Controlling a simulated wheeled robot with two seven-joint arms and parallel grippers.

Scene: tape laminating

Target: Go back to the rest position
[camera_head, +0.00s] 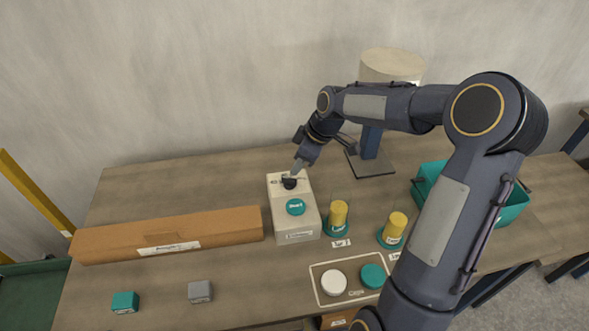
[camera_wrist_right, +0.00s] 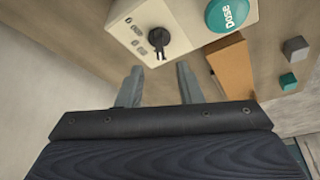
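My right gripper (camera_head: 298,167) is at the black knob (camera_head: 289,183) on top of a white box-shaped device (camera_head: 295,225). In the right wrist view its two fingers (camera_wrist_right: 158,86) stand apart with nothing between them. The knob (camera_wrist_right: 155,40) shows just beyond the fingertips, apart from them in that picture. A round teal button (camera_head: 295,207) sits on the device in front of the knob; in the right wrist view the button (camera_wrist_right: 228,13) reads "Dose". My left gripper is not in view.
A long brown carton (camera_head: 170,235) lies left of the device. Two yellow cylinders (camera_head: 338,213) (camera_head: 394,228) stand to its right. A teal bin (camera_head: 515,205) is farther right. A tray (camera_head: 351,293) holds white and teal discs. Teal (camera_head: 125,302) and grey (camera_head: 200,291) blocks lie front left.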

